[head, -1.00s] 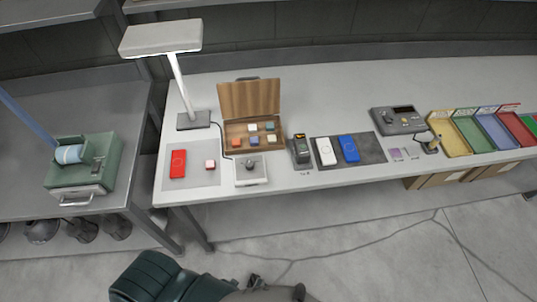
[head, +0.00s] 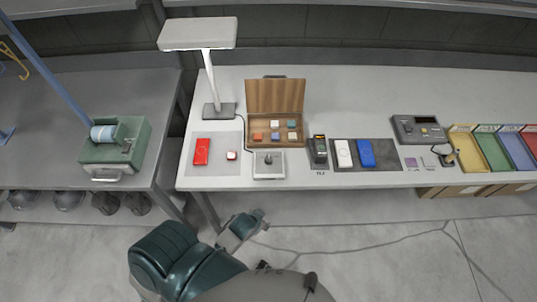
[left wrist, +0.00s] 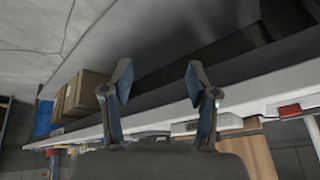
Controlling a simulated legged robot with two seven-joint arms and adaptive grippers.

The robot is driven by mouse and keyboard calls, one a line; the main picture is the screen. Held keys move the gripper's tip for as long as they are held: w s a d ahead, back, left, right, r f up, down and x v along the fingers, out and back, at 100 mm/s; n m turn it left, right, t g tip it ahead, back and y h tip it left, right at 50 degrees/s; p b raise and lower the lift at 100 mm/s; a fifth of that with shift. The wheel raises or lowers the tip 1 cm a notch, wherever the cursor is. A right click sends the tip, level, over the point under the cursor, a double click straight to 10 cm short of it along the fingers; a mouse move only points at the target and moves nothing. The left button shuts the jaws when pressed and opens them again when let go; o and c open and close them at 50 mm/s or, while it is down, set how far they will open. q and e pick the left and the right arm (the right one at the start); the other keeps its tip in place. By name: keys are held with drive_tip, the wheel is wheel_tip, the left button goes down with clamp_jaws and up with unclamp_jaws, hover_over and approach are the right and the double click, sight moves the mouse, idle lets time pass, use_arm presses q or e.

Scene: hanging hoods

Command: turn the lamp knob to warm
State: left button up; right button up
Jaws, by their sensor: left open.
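The lamp (head: 198,34) stands upright at the back left of the main table, with a pale flat head on a white post. A cord runs from its base to a light control box (head: 268,171) at the front edge. The dark round knob (head: 268,158) is on top of that box; its setting is too small to read. In the left wrist view my left gripper (left wrist: 160,82) is open and empty, its fingers wide apart. The table appears upside down beyond it, with a pale box (left wrist: 205,125) at the edge. My right gripper is not in view.
A red device (head: 201,151) lies left of the control box. An open wooden case (head: 275,97) stands behind it, and a dark handheld device (head: 318,150) is to its right. Cardboard boxes (left wrist: 90,92) sit under the table. Floor in front is open.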

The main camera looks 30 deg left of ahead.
use_arm(q)
drive_tip(key=w+d+r+m+t+h, duration=0.1)
drive_tip(key=w+r+m+t, duration=0.2)
drive_tip(key=w+r+t, duration=0.65)
drive_tip(key=w+d+r+m+t+h, duration=0.15)
drive_tip(key=w+r+t, duration=0.25)
drive_tip(key=w+r, duration=1)
drive_tip(key=s+d+r+m+g+h, duration=0.35)
drive_tip(key=d+r+m+h, duration=1.05)
drive_tip(key=m, duration=0.5)
drive_tip(key=m+g+y, duration=1.1)
drive_tip(key=g+y, duration=0.4)
drive_tip(key=y, duration=0.1)
approach(268, 158)
drive_tip(key=shift+h, duration=0.25)
drive_tip(key=f+p, duration=0.1)
drive_tip(key=f, duration=0.3)
drive_tip(key=f+p, duration=0.1)
drive_tip(key=f, duration=0.4)
drive_tip(key=shift+w+d+f, duration=0.1)
drive_tip(key=shift+w, duration=0.1)
